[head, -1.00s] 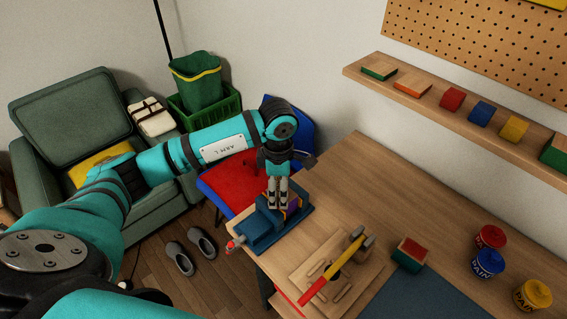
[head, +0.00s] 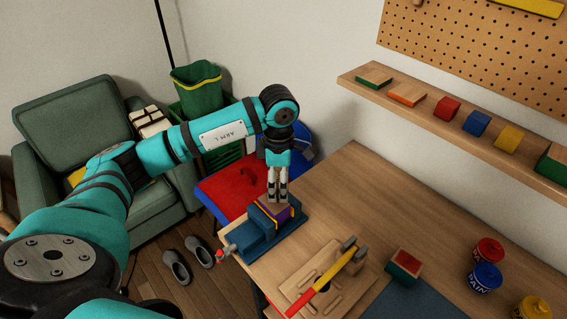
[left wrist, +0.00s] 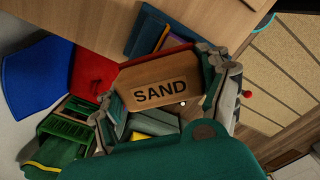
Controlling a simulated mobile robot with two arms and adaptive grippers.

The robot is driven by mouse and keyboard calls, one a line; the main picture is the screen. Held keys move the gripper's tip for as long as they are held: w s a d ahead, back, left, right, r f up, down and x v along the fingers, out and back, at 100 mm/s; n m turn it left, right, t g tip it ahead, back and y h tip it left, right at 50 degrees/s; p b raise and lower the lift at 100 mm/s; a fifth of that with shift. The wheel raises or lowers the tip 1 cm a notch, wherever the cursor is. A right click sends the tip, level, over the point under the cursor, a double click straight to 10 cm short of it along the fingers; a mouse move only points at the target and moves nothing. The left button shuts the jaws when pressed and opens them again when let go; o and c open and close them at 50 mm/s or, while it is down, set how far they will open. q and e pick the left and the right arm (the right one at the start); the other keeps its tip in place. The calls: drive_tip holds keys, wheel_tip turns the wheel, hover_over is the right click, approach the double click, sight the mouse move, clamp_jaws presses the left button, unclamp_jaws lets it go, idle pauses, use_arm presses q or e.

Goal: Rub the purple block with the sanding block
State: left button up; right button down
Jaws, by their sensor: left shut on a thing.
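The purple block (head: 290,212) is held in a blue vise (head: 258,238) at the left end of the workbench. My left gripper (head: 277,198) points down over the vise and is shut on the sanding block (head: 272,208). In the left wrist view the sanding block (left wrist: 160,84) has a tan face marked "SAND" and lies between the fingers (left wrist: 172,88). It is right over the purple block; I cannot tell whether they touch. The vise (left wrist: 146,30) also shows in the left wrist view. My right gripper is out of view.
A hammer (head: 335,275) lies on a wooden board right of the vise. A green block with a red top (head: 404,264) and paint cans (head: 487,277) stand farther right. A shelf with blocks (head: 345,80) runs along the wall. The back of the bench is clear.

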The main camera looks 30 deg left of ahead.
use_arm(q)
wheel_tip(320, 180, up, 2)
drive_tip(key=shift+s+r+p, duration=0.1)
drive_tip(key=shift+p, duration=0.3)
drive_tip(key=shift+r, duration=0.3)
drive_tip(key=shift+w+r+p, duration=0.2)
drive_tip(key=shift+r+p, duration=0.35)
drive_tip(key=shift+r, duration=0.1)
drive_tip(key=shift+s+r, duration=0.1)
drive_tip(key=shift+r, duration=0.35)
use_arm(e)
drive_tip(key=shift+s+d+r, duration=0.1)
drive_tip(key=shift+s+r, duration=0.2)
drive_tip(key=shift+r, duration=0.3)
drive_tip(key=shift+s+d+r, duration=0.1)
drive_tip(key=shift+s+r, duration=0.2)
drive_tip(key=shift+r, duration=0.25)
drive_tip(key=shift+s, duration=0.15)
